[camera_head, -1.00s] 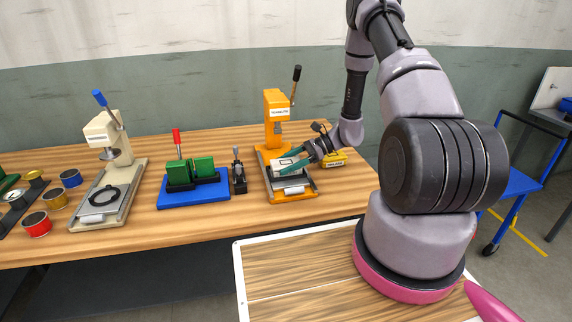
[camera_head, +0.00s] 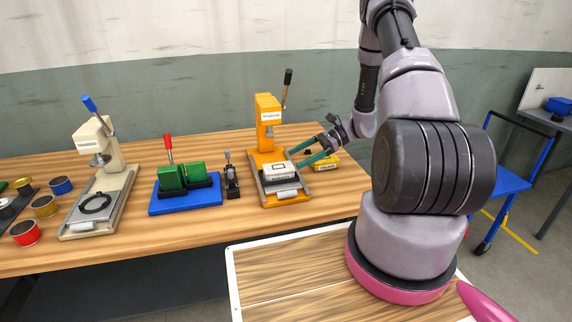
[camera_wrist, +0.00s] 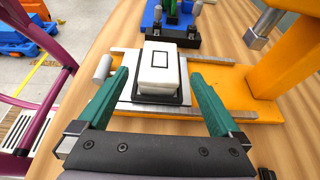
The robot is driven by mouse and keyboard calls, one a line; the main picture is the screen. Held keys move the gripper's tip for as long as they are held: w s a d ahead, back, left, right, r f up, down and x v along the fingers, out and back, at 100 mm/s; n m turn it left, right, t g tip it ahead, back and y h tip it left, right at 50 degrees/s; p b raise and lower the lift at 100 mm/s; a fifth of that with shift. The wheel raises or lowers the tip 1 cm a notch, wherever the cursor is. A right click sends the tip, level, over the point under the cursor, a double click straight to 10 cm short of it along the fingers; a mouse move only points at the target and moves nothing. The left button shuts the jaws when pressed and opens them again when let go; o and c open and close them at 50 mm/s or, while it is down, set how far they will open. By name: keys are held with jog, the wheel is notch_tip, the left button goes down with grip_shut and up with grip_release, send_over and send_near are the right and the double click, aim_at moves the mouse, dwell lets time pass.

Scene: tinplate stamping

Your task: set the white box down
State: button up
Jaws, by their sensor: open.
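The white box (camera_head: 280,171) has a black square outline on its top. It sits upright on the bed of the orange press (camera_head: 267,130), on a dark plate between metal rails. In the wrist view the white box (camera_wrist: 158,68) stands ahead of the fingertips, on the dark base. My gripper (camera_head: 304,156) is open, with its teal fingers to the right of the box in the head view. In the wrist view my gripper (camera_wrist: 160,88) has one finger on each side of the box's near end, apart from it and holding nothing.
A yellow box (camera_head: 325,162) lies right of the orange press, close to my gripper. A small black device (camera_head: 231,180), a blue base with green blocks (camera_head: 185,197) and a cream press (camera_head: 100,160) stand to the left. Bare wood lies in front of the orange press.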

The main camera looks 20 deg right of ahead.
jog(key=s+a+r+n+h, duration=0.1)
jog(key=s+r+n+h, duration=0.25)
jog(key=r, duration=0.85)
jog(key=s+r+n+h, duration=0.3)
jog(key=s+r+n, duration=0.1)
jog(key=r, duration=0.7)
jog(key=s+r+n+t+h, duration=0.5)
jog(key=s+r+n+t, duration=0.1)
jog(key=s+r, duration=0.8)
jog(key=shift+s+a+r+t, duration=0.3)
jog(key=shift+s+a+t, duration=0.15)
jog(key=shift+t, duration=0.15)
jog(key=shift+d, duration=0.1)
